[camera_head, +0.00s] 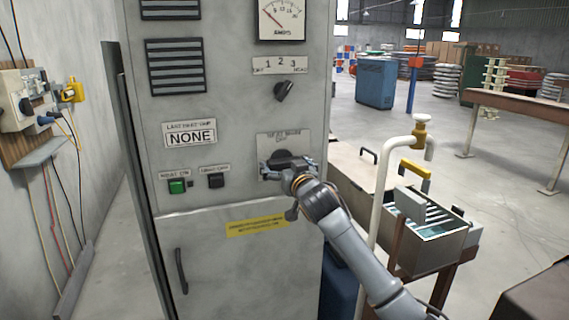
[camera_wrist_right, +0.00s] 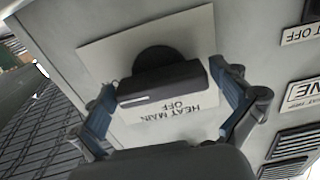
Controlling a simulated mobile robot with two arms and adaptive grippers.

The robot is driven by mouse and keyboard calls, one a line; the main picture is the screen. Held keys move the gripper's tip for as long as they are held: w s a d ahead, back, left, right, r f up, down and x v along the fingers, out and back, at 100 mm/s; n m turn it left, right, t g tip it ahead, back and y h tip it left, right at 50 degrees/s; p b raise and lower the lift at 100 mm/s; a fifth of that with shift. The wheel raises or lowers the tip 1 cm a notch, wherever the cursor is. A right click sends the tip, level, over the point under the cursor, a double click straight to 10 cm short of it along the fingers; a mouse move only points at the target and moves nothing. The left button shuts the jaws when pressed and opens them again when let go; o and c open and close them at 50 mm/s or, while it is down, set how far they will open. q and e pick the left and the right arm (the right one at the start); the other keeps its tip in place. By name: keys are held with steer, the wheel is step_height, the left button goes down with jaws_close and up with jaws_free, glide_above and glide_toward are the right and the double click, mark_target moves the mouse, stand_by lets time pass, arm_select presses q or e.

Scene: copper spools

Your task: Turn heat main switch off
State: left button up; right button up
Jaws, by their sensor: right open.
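The heat main switch (camera_head: 284,157) is a black rotary knob on a pale plate on the grey cabinet front. In the right wrist view the knob (camera_wrist_right: 162,82) has a long bar handle, and the plate below it reads "HEAT MAIN OFF" upside down. My right gripper (camera_head: 285,170) is at the knob, partly covering it in the head view. In the wrist view its two blue-grey fingers (camera_wrist_right: 168,95) are open, one on each side of the bar. I cannot tell whether they touch it. My left gripper is not in view.
The grey cabinet (camera_head: 245,190) also carries a green button (camera_head: 177,186), a black button (camera_head: 216,181), a smaller rotary knob (camera_head: 284,91) and a gauge (camera_head: 282,18). A white pipe (camera_head: 378,200) and a metal bin (camera_head: 435,245) stand right of the cabinet.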

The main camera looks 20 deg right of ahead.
steer(key=c, duration=1)
steer(key=shift+o, duration=0.2)
steer(key=shift+r, duration=0.1)
steer(key=n+p, duration=0.2)
steer(key=shift+r+n, duration=0.1)
steer(key=shift+n, duration=0.3)
steer(key=n+p, duration=0.3)
steer(key=n, duration=0.2)
steer(key=shift+p, duration=0.35)
steer(key=n+p, duration=0.3)
steer(key=n, duration=0.2)
steer(key=shift+n, duration=0.4)
steer(key=n+p, duration=0.1)
steer(key=n, duration=0.3)
steer(key=shift+p, duration=0.35)
steer(key=shift+f+n, duration=0.2)
steer(key=shift+n, duration=0.1)
